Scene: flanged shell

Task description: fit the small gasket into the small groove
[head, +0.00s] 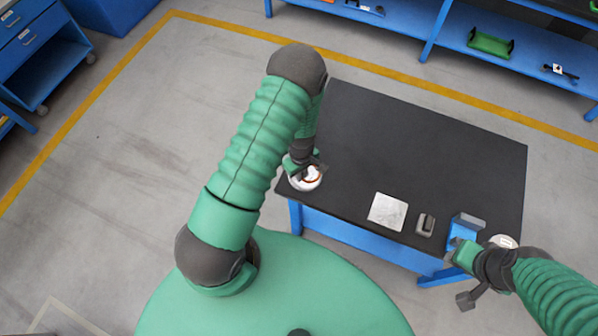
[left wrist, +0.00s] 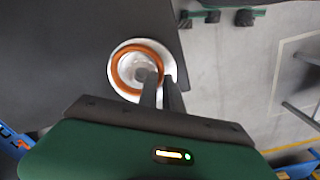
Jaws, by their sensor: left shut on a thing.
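The flanged shell, a round pale part (head: 304,184), sits at the table's near left edge; it also shows in the left wrist view (left wrist: 118,57). An orange ring, the small gasket (left wrist: 122,70), lies over the shell's opening, roughly concentric with it. It also shows as a thin orange arc in the head view (head: 319,178). My left gripper (left wrist: 160,82) is shut on the gasket at its lower right side. Whether the gasket is seated in the small groove cannot be told. My right gripper (head: 462,252) is at the table's near right corner; its jaw state is unclear.
The dark table (head: 420,150) is mostly clear. A light square plate (head: 387,211), a small grey block (head: 425,224) and a blue item (head: 466,227) stand along its near edge. A white round thing (head: 503,241) is partly hidden by my right arm. Blue shelving (head: 400,22) stands behind.

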